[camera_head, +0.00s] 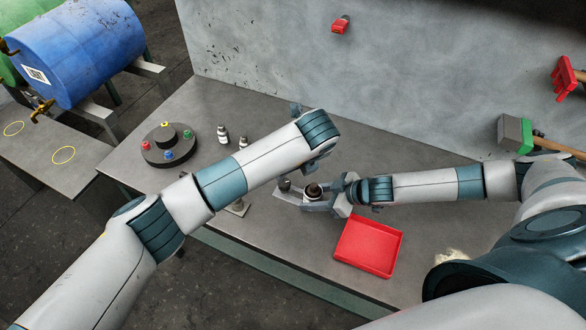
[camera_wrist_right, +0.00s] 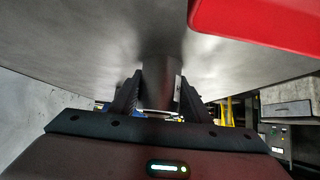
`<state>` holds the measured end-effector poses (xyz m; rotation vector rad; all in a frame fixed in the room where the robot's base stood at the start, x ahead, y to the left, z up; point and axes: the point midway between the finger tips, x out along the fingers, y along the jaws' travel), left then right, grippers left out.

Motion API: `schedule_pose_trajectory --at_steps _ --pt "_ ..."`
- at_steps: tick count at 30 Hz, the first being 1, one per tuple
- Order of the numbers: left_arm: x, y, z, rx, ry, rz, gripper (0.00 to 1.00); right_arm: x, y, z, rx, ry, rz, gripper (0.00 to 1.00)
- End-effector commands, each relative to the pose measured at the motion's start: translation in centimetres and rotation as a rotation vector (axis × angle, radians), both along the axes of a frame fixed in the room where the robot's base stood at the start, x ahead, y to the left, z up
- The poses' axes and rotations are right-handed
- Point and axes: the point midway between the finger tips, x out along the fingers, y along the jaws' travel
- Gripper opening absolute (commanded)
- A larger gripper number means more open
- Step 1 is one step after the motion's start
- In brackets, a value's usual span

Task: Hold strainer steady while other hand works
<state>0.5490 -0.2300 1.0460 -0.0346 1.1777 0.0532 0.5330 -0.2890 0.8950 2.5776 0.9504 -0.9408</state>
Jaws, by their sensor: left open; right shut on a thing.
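My right gripper (camera_head: 318,200) reaches in from the right, low over the bench. It is shut on a dark-topped round piece (camera_head: 313,189), which I cannot surely identify as the strainer. In the right wrist view a dark grey cylinder (camera_wrist_right: 157,72) stands between the two black fingers (camera_wrist_right: 157,95). A small dark cylinder (camera_head: 284,185) is just left of the held piece. My left gripper (camera_head: 314,166) is open, above and behind the held piece, mostly hidden by its own wrist.
A red tray (camera_head: 368,246) lies just right of the right gripper; it also shows in the wrist view (camera_wrist_right: 260,20). A round dark stand with coloured knobs (camera_head: 168,146) and two small bottles (camera_head: 223,134) stand at left.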

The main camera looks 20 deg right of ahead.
Motion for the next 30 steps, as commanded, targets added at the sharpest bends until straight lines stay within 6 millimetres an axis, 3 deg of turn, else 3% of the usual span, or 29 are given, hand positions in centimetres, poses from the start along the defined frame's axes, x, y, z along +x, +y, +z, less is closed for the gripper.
schedule_pose_trajectory --at_steps 5,6,9,23,30 --pt "0.0 0.0 0.0 0.0 0.0 0.0 0.5 -0.1 0.0 -0.1 0.0 0.002 0.0 0.21" --pt "0.0 0.0 0.0 0.0 0.0 0.0 0.5 -0.1 0.0 -0.1 0.0 0.002 0.0 0.45" --pt "0.0 0.0 0.0 0.0 0.0 0.0 0.5 -0.1 0.0 -0.1 0.0 0.002 0.0 0.65" --pt "0.0 0.0 0.0 0.0 0.0 0.0 0.5 -0.5 -0.4 0.4 0.0 0.001 -0.001 0.65" --pt "0.0 0.0 0.0 0.0 0.0 0.0 0.5 -2.2 -1.9 2.2 -0.002 0.002 0.0 0.65"
